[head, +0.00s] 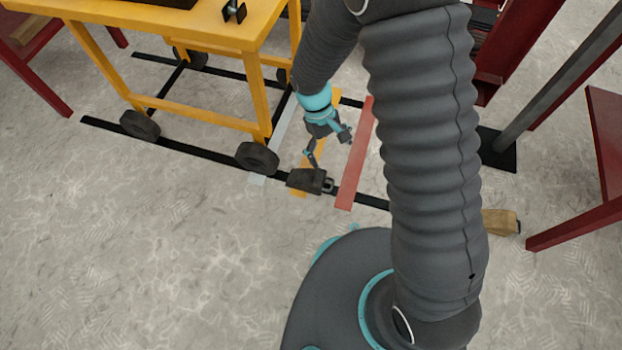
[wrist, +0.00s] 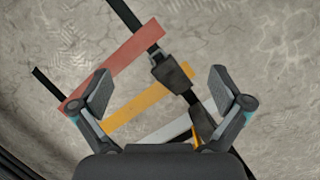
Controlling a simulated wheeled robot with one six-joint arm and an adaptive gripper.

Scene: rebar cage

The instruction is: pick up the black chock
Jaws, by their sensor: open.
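The black chock (head: 308,180) is a dark wedge-like block on the black floor rail, just right of the yellow cart's front wheel. In the wrist view the chock (wrist: 174,75) lies ahead of my gripper, between the lines of the two fingers and a little right of centre. My gripper (head: 328,146) is open and empty, hanging above the floor behind the chock in the head view. In the wrist view both fingers of my gripper (wrist: 160,84) are spread wide with nothing between them. No contact with the chock shows.
A yellow cart (head: 190,115) with black wheels stands on the rails at left. Red (head: 357,160), yellow (wrist: 135,108) and white (wrist: 165,134) floor strips cross the rails. A wooden block (head: 498,222) lies at right near red steel legs (head: 575,228). Front-left floor is clear.

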